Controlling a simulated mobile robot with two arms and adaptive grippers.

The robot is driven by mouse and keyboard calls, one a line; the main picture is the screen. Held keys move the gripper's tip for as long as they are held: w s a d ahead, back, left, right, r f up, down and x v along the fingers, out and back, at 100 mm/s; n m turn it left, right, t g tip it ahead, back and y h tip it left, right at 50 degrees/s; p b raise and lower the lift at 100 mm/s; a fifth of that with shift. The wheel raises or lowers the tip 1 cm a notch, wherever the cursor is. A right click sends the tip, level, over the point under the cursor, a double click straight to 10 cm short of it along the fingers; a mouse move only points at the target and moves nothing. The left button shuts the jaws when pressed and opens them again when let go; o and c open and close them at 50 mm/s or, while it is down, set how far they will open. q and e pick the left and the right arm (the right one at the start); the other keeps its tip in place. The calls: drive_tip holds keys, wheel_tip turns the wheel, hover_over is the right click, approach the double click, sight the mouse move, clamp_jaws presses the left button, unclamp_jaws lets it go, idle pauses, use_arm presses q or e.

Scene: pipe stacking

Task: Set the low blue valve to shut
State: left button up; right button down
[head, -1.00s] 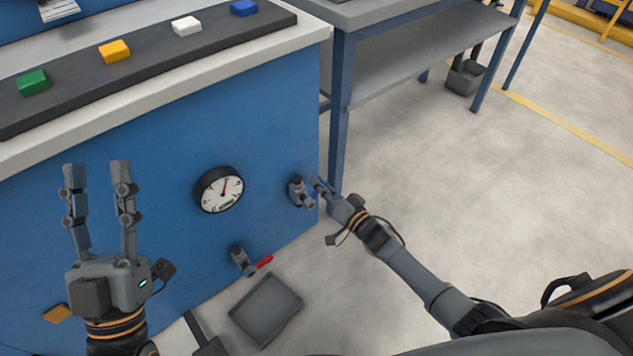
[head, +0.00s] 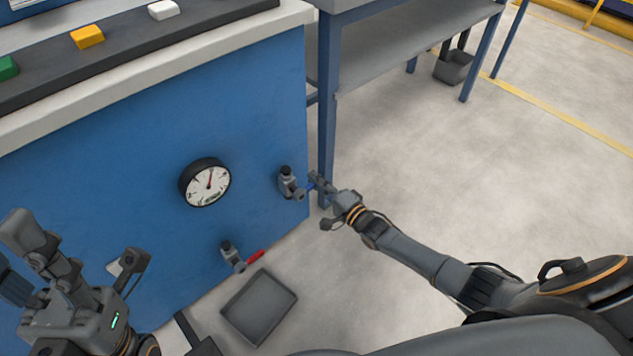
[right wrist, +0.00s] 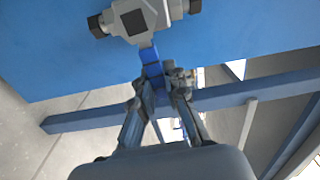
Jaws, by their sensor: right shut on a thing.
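The blue valve has a grey body (head: 289,183) on the blue panel near its right edge. Its short blue handle (head: 308,187) points right, away from the body. My right gripper (head: 316,182) is shut on that handle. In the right wrist view, the handle (right wrist: 149,56) runs from the grey body (right wrist: 135,20) down between my fingertips (right wrist: 160,78), which hide its end. My left gripper (head: 17,258) is at the lower left with its fingers apart and empty, partly cut off by the picture edge.
A second valve (head: 231,256) with a red handle (head: 255,256) sits lower on the panel. A grey tray (head: 259,307) lies on the floor. A blue table leg (head: 328,140) stands close behind my right gripper.

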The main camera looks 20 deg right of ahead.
drive_tip(key=shift+f+m, duration=0.3)
drive_tip(key=shift+m, duration=0.2)
drive_tip(key=c, duration=1.3)
unclamp_jaws()
drive_tip(key=shift+c, duration=0.2)
drive_tip(key=v, duration=1.2)
